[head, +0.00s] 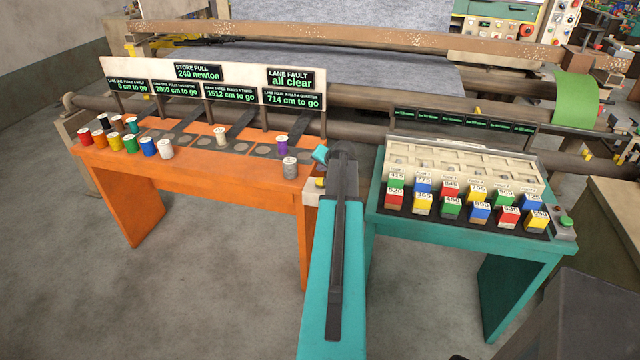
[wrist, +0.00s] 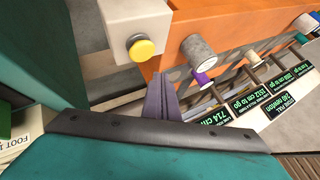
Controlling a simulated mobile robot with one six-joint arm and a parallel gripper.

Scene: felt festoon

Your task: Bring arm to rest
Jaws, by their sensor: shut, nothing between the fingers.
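My gripper (wrist: 161,84) shows in the wrist view as two dark grey-purple fingers lying together, shut and empty. In the head view my teal arm reaches up the middle, between the orange table (head: 200,178) and the teal table (head: 462,237); the fingers cannot be made out there. In the wrist view the fingers point toward the orange table's edge, beside a white box with a yellow button (wrist: 141,48). A grey spool (wrist: 197,50) and a purple spool (wrist: 203,78) lie to the right of the fingers in that view.
Several coloured spools stand at the orange table's left end; a white one (head: 220,137) stands mid-table. A sign board (head: 140,73) reads "all clear" under lane fault. Numbered coloured blocks stand on the teal table, with a green button (head: 566,222) at its corner. Grey floor is open at left.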

